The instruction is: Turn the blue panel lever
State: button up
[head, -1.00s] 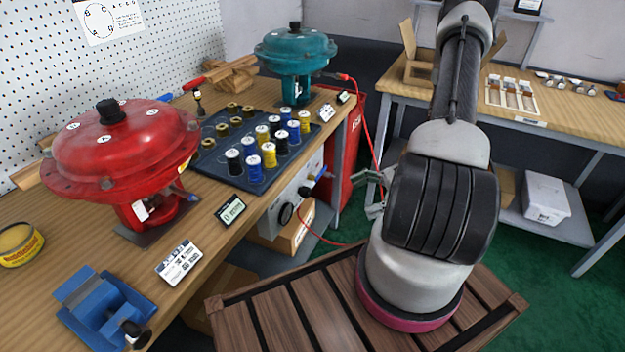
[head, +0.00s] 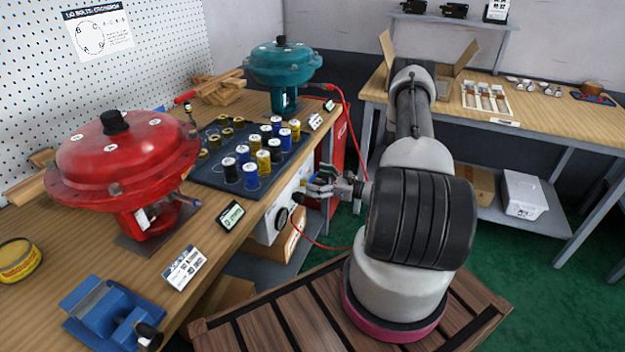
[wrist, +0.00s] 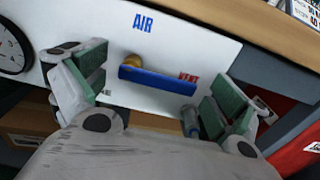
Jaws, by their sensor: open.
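The blue panel lever (wrist: 157,80) shows in the wrist view, on a white panel (wrist: 190,35) below the printed word AIR and beside the red word VENT. It lies nearly level, tilted slightly down to the right, with a brass fitting at its left end. My gripper (wrist: 155,92) is open, with one green-padded finger to the left of the lever and one to the right, apart from it. In the head view my gripper (head: 325,188) is in front of the panel (head: 272,215) under the bench edge and hides the lever.
A round gauge (wrist: 12,50) sits on the panel at the left. The wooden bench (head: 185,225) overhangs the panel and carries a red actuator (head: 125,160), a teal actuator (head: 283,65) and a mat of spools (head: 215,165). A red hose (head: 345,115) hangs beside my gripper.

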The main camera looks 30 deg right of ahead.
jog(key=shift+w+a, duration=0.35)
jog(key=shift+w, duration=0.15)
jog(key=shift+c, duration=0.4)
jog(key=c, duration=1.4)
